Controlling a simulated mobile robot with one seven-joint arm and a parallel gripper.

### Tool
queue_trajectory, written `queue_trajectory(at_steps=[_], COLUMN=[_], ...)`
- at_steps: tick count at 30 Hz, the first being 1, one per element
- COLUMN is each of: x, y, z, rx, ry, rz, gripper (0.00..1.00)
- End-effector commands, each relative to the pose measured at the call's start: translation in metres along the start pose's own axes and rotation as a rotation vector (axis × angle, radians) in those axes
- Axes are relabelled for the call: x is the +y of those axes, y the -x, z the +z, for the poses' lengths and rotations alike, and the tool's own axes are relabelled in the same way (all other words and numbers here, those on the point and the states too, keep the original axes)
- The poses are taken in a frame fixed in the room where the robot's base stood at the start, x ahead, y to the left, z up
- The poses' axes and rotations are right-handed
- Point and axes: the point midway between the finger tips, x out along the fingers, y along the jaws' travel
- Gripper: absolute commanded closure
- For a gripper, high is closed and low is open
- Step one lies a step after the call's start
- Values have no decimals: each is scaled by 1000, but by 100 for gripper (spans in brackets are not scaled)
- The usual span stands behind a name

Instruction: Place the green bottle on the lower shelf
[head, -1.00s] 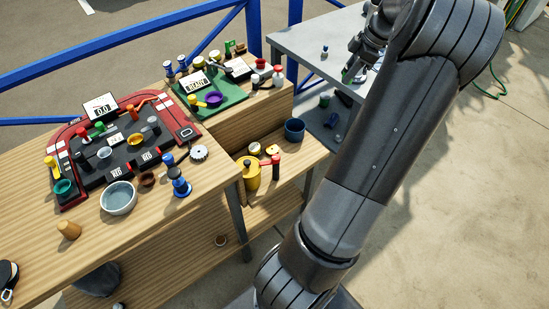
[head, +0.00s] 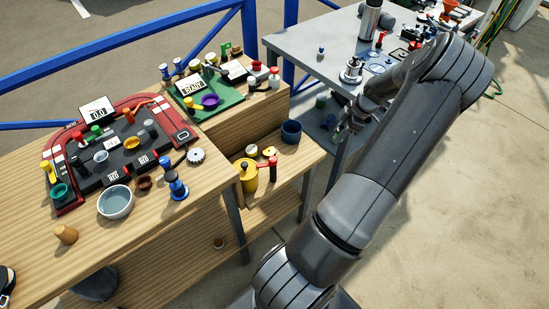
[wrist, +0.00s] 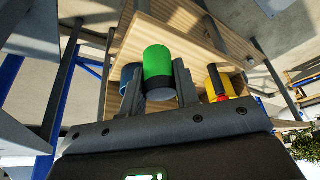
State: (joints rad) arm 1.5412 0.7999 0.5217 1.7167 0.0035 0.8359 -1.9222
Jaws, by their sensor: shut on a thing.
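My gripper (wrist: 159,82) is shut on the green bottle (wrist: 158,62), which sits between its two fingers in the wrist view. The bottle has a bright green end and a dark band. In the head view my gripper (head: 343,130) hangs below the grey table's top, right of the wooden bench; the bottle is hard to make out there. The bench has a stepped-down wooden shelf (head: 288,158) with a blue cup and yellow pot, and a lower wooden board (head: 262,215). The wrist view shows wooden boards (wrist: 190,35) beyond the bottle.
The blue cup (head: 291,131) and yellow pot (head: 249,178) stand on the stepped-down shelf. The grey table (head: 325,38) holds a steel flask (head: 370,18) and several items. The bench top is crowded.

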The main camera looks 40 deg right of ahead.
Motion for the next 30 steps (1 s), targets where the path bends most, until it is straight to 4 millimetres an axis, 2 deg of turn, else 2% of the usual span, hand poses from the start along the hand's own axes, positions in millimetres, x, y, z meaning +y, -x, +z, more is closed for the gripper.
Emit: queue_trajectory(at_steps=[5, 12, 18, 25, 30], x=[12, 40, 57, 61, 61], y=[-25, -74, -101, -115, -138], z=[-12, -43, -59, -60, -50], rx=[1, 2, 0, 1, 1], ry=[4, 4, 1, -1, -1], rz=[-2, -3, -1, -1, 0], gripper=[94, 94, 94, 94, 94])
